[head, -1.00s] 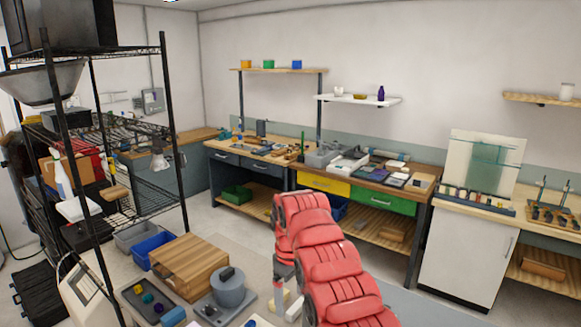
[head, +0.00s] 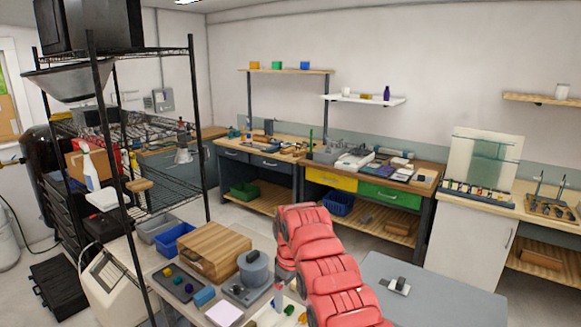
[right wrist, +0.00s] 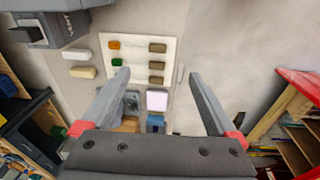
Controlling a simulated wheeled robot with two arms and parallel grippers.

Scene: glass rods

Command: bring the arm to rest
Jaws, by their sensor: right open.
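My right arm is red and reaches over the near table in the head view. Its gripper (head: 279,296) shows only partly there, pointing down behind the arm. In the right wrist view, both grey fingers of the right gripper (right wrist: 159,73) stand wide apart with nothing held between them. Below the fingers lies a pale board (right wrist: 134,48) with orange, green and brown pieces, apart from the gripper. My left gripper is not seen in the head view.
The near table holds a wooden box (head: 208,248), a grey pot (head: 254,268), a dark tray (head: 170,284) and a pink-white square (head: 224,313). A black wire shelf (head: 165,205) stands on the left.

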